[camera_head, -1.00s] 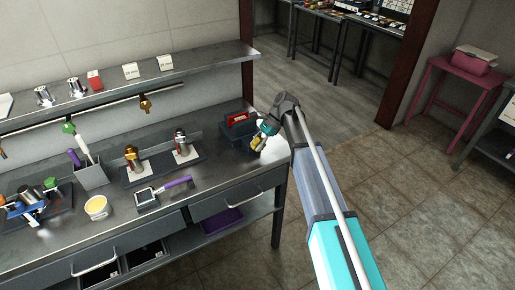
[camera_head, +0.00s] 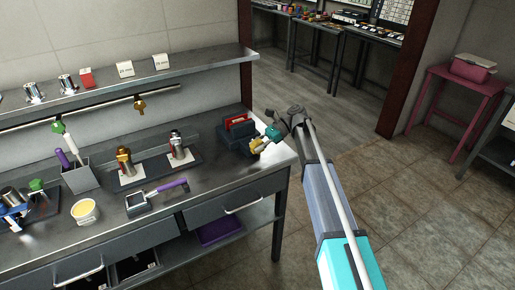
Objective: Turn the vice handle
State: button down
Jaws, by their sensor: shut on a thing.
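The vice (camera_head: 232,143) is a dark blue-grey block at the right end of the steel bench, with a red piece (camera_head: 240,124) standing between its jaws. My gripper (camera_head: 261,144) reaches in from the right and is at the vice's right side, low over the bench corner. It is shut on the vice handle, which is mostly hidden by the fingers. Yellow parts show at the gripper's tip, small and hard to tell apart. My arm comes up from the lower right.
Left of the vice stand a silver fitting (camera_head: 178,146) and a brass fitting (camera_head: 125,161) on a dark mat. A purple-handled tool (camera_head: 168,188) lies in front. A shelf (camera_head: 130,84) runs above the bench. The tiled floor (camera_head: 400,190) to the right is clear.

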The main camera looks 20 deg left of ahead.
jog(key=shift+s, duration=0.1)
jog(key=shift+c, duration=2.1)
grip_release()
jog(key=shift+r+t+h+p, duration=0.2)
jog(key=shift+t+h+p, duration=0.15)
jog(key=shift+p, duration=0.55)
